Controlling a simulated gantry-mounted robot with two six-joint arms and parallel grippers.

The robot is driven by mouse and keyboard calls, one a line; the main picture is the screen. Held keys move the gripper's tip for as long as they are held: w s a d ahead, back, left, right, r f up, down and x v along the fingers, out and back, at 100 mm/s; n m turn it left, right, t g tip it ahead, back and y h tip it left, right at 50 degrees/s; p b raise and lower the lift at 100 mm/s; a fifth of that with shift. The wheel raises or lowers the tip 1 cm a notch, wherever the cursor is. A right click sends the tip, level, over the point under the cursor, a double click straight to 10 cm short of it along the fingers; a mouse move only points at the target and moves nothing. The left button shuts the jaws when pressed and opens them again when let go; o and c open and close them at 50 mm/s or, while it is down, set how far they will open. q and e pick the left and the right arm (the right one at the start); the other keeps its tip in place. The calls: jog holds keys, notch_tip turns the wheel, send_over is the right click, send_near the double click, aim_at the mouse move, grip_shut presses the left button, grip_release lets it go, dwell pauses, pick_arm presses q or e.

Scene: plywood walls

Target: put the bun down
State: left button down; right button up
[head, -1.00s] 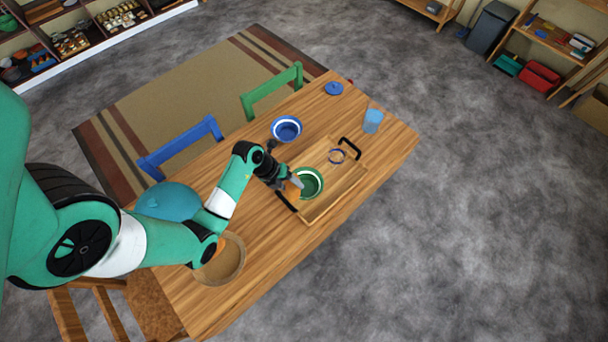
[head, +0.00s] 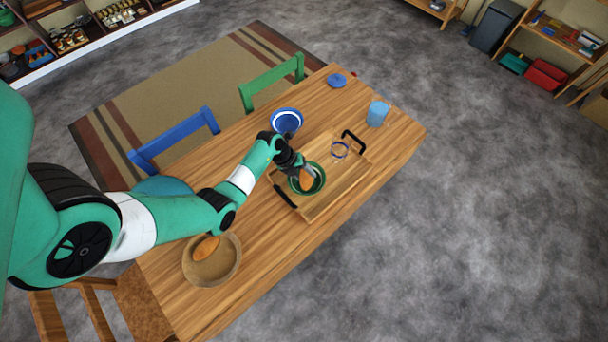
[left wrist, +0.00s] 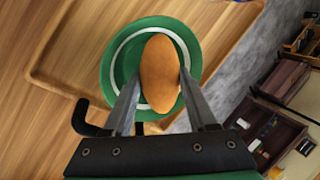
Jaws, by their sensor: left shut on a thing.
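An orange-brown oval bun (left wrist: 159,72) is held between the two fingers of my left gripper (left wrist: 158,88) in the left wrist view. The bun also shows in the head view (head: 306,180). Behind it in the wrist view is a green bowl (left wrist: 113,72) with a white ring inside. In the head view the green bowl (head: 321,181) stands on the wooden tray (head: 328,202), and my left gripper (head: 303,172) is over it. I cannot tell whether the bun touches the bowl. My right gripper is not in view.
A blue bowl (head: 286,121), a blue cup (head: 377,113) and a blue lid (head: 337,80) stand on the table. A brown bowl (head: 215,277) holds another orange-brown piece.

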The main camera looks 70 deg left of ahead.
pick_arm(q)
jog(key=shift+f, duration=0.6)
jog(key=shift+c, duration=1)
grip_release()
jog(key=shift+r, duration=0.3)
jog(key=p+v, duration=0.5)
jog(key=v, duration=0.7)
jog(key=shift+r, duration=0.25)
